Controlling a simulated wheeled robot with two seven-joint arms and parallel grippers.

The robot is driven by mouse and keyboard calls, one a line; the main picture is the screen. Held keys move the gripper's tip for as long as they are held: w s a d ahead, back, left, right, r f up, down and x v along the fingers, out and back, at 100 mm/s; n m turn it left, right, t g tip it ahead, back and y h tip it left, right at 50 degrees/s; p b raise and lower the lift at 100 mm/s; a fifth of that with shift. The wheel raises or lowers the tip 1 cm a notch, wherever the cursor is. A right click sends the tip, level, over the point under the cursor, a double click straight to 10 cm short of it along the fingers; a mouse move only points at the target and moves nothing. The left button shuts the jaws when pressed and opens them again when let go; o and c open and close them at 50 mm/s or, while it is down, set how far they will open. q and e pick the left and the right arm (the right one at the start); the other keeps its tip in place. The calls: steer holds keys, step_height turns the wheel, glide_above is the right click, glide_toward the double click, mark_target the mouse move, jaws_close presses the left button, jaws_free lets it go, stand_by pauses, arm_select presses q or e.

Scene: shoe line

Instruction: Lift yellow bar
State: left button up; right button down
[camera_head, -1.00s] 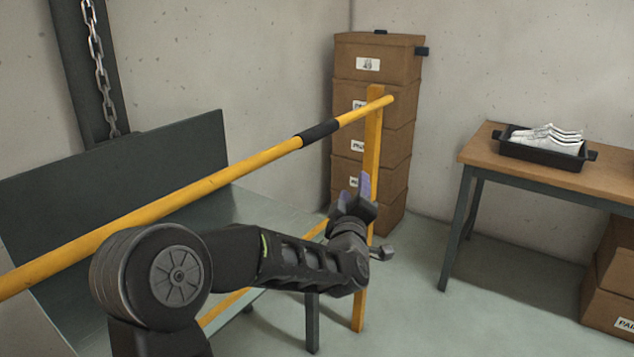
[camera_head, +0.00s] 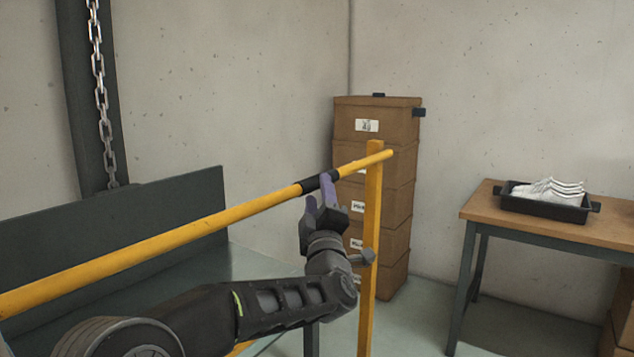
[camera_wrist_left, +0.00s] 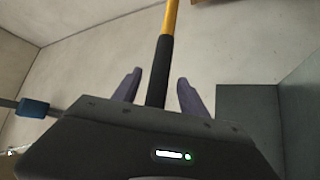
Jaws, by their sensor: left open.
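The yellow bar (camera_head: 220,222) runs from the lower left to a yellow post (camera_head: 371,240) in the head view, with a black grip sleeve (camera_head: 311,184) near its far end. My left gripper (camera_head: 320,192) is open at the black sleeve, its purple fingers pointing up. In the left wrist view the left gripper (camera_wrist_left: 156,90) has one finger on each side of the sleeve (camera_wrist_left: 160,75), with gaps on both sides. The yellow part of the bar (camera_wrist_left: 170,16) continues beyond it. My right gripper is in neither view.
Stacked brown boxes (camera_head: 376,122) stand behind the post. A dark panel (camera_head: 120,215) lies behind the bar, and a chain (camera_head: 101,95) hangs at left.

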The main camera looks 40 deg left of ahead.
mark_target(317, 181)
arm_select(q)
steer(key=x, duration=0.4)
steer(key=shift+w+a+r, duration=0.15)
steer(key=shift+w+a, duration=0.1)
steer(key=shift+w, duration=0.05)
jaws_close()
stand_by(0.3)
stand_by(0.8)
